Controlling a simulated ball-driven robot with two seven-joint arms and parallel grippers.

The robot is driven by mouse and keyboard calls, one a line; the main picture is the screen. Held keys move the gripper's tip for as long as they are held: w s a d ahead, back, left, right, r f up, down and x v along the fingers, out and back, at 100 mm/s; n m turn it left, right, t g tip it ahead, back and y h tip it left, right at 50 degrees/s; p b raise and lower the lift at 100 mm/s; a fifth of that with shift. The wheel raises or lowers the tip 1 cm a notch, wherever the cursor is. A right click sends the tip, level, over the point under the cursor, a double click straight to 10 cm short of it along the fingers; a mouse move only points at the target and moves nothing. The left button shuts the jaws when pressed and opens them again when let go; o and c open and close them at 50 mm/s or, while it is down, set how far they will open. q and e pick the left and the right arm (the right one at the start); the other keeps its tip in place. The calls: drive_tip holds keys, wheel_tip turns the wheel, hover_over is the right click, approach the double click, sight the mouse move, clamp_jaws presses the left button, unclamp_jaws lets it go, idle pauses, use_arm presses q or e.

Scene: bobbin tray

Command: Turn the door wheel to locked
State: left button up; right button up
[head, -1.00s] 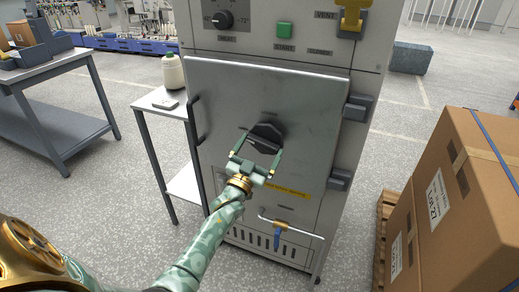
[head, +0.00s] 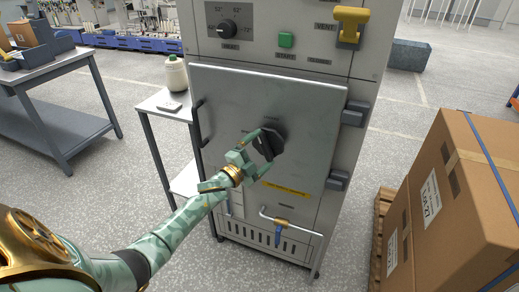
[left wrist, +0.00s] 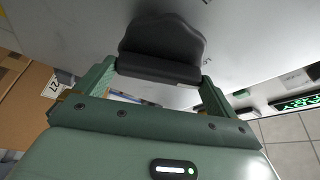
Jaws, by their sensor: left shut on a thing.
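The door wheel (head: 269,143) is a dark knob in the middle of the grey cabinet door (head: 235,95). My left gripper (head: 262,148) is at the knob and shut on it, with its arm coming from the lower left. In the left wrist view the dark knob (left wrist: 162,45) sits between the two green fingers (left wrist: 158,75), which touch its sides. The knob appears tilted in the head view. Part of it is hidden by the gripper. My right gripper is not in view.
A side table (head: 160,104) with a white bottle (head: 176,74) stands left. A large cardboard box (head: 455,200) stands close on the right.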

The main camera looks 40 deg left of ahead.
use_arm(q)
drive_tip(key=shift+r+m+g+p, duration=0.1)
drive_tip(key=shift+m+g+p, duration=0.45)
drive_tip(key=shift+m, duration=0.6)
drive_tip(key=shift+m+g+p, duration=0.35)
drive_tip(key=shift+m+p, duration=0.25)
drive_tip(key=shift+m, duration=0.55)
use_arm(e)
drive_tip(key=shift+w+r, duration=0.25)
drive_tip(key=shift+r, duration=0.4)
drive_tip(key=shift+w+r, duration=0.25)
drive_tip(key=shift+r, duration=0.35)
use_arm(q)
drive_tip(key=o, duration=0.6)
drive_tip(key=shift+s, duration=0.1)
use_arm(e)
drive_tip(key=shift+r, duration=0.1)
